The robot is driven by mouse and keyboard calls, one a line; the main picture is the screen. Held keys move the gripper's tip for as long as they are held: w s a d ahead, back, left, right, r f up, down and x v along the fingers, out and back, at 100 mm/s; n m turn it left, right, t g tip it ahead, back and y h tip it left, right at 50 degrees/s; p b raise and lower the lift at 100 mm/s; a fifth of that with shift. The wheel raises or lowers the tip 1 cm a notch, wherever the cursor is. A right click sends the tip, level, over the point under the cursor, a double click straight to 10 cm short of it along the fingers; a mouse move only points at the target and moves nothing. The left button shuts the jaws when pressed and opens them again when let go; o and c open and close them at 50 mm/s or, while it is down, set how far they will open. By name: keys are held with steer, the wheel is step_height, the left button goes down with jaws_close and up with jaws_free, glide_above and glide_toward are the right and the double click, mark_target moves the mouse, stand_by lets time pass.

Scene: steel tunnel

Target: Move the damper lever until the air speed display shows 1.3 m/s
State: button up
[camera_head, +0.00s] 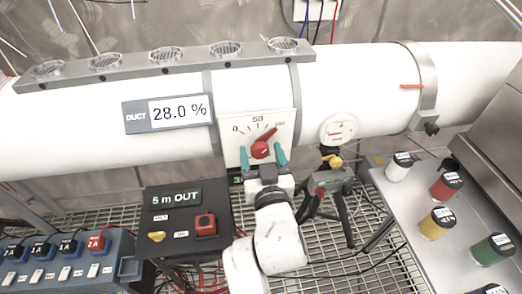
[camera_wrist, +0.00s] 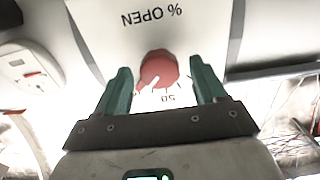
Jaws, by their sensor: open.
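The damper lever is a red knob with a pointer (camera_head: 262,148) on a white "% OPEN" dial plate (camera_head: 285,123) on the duct. Its pointer leans up and right, past the 50 mark. In the wrist view the knob (camera_wrist: 158,67) appears upside down. My gripper (camera_head: 262,158) is open, with its teal fingers on either side of the knob; in the wrist view (camera_wrist: 162,88) gaps show between fingers and knob. The duct display (camera_head: 180,112) reads 28.0 %. I see no display in m/s.
A black box (camera_head: 160,222) with a "5 m OUT" display and red switch stands left of my arm. A small tripod (camera_head: 335,195) stands close on the right, below a round gauge (camera_head: 338,128). Coloured jars (camera_head: 446,186) stand on the right bench. A blue switch box (camera_head: 65,265) is lower left.

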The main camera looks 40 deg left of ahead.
steer(key=shift+w+a, duration=0.35)
steer(key=shift+a, duration=0.1)
